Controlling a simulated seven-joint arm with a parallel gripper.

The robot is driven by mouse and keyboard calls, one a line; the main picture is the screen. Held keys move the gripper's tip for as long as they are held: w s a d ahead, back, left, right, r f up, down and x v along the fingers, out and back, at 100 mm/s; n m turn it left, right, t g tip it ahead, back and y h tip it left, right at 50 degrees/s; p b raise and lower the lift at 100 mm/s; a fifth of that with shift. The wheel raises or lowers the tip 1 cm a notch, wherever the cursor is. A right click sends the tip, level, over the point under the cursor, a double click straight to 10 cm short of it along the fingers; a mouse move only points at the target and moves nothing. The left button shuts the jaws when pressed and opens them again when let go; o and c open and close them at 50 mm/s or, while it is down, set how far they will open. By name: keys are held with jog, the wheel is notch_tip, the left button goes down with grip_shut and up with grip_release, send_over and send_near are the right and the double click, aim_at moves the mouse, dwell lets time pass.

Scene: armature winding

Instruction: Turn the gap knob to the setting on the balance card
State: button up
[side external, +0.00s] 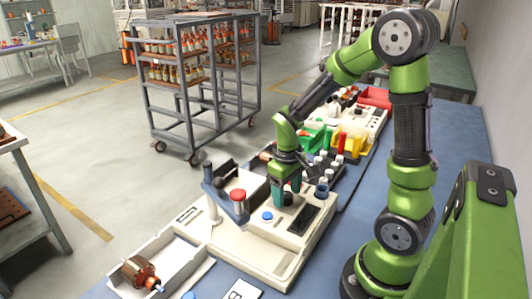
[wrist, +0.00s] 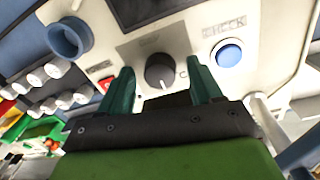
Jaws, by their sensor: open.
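The gap knob, a dark round knob with a pale pointer line (wrist: 160,71), sits on the cream machine panel (wrist: 190,40). In the wrist view its pointer faces down toward my gripper. My gripper (wrist: 163,82) is open, with one green finger on each side of the knob and visible space between fingers and knob. In the side view my gripper (side external: 288,192) is low over the cream machine (side external: 262,255), and the knob is hidden there. A white card with a dark letter, perhaps "B" (side external: 240,291), lies on the blue bench; I cannot tell whether it is the balance card.
A blue button (wrist: 229,53) under a "CHECK" label and a blue ring-shaped cup (wrist: 70,38) flank the knob. A tray (side external: 165,268) holds a copper armature (side external: 139,271). Several white cylinders and coloured bins lie behind.

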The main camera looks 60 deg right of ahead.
aim_at(285, 197)
notch_tip(285, 197, up, 17)
jog(key=shift+a+f, duration=0.15)
jog(key=shift+a, duration=0.3)
jog(key=shift+w, duration=0.15)
jog(key=s+a+m+t+y, duration=0.1)
jog(key=s+a+t, duration=0.1)
jog(key=a, duration=0.4)
jog(key=s+a+t+y, duration=0.1)
jog(key=s+a+t, duration=0.2)
jog(key=a+t, duration=0.2)
jog(key=shift+a+m+y, duration=0.3)
jog(key=shift+a+m, duration=0.1)
jog(key=shift+a, duration=0.2)
